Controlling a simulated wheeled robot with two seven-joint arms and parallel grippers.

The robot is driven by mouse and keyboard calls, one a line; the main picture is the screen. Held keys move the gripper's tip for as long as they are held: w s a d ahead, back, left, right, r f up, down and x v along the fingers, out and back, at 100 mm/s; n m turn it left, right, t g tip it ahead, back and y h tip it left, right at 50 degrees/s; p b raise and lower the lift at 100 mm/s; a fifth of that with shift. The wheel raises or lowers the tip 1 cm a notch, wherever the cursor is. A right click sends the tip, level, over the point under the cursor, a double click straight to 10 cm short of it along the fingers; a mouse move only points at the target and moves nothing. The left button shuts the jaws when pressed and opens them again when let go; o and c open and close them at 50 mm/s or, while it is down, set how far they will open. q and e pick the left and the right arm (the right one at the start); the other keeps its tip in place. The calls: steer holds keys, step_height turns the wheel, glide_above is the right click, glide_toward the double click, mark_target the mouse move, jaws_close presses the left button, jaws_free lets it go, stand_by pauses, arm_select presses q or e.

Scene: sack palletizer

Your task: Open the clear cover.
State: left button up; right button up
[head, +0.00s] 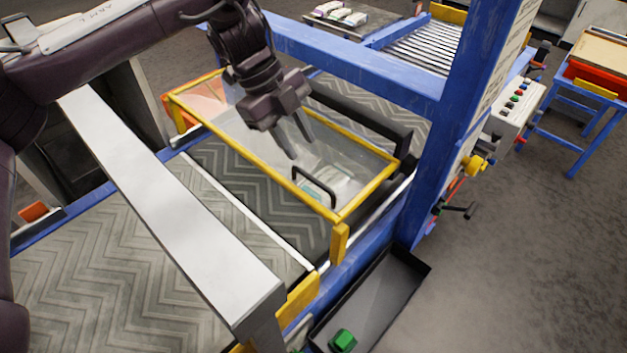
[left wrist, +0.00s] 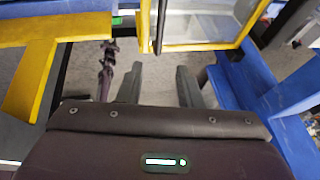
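The clear cover (head: 222,112) is a transparent panel in a yellow frame. It lies lowered over the conveyor, and its black handle (head: 315,186) stands up near the front right part. My left gripper (head: 300,146) is above the panel, behind and left of the handle in the head view. Its fingers are apart with nothing between them, and I see no contact with the handle. In the left wrist view the open left gripper (left wrist: 158,80) shows with part of the yellow-framed cover (left wrist: 203,45) beyond it.
A blue upright post (head: 455,120) stands just right of the cover. A pale beam (head: 165,200) crosses at the front left above the chevron belt (head: 100,270). A black tray (head: 375,300) with a green block (head: 342,341) is at the front. Open floor lies to the right.

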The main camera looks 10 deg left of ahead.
mark_target(318, 182)
arm_select(q)
steer(key=shift+a+x, duration=0.1)
steer(key=shift+x, duration=2.15)
steer(key=shift+a+x, duration=0.15)
steer(key=shift+x, duration=2.05)
steer(key=shift+w+f, duration=0.1)
steer(key=shift+f, duration=0.05)
jaws_close()
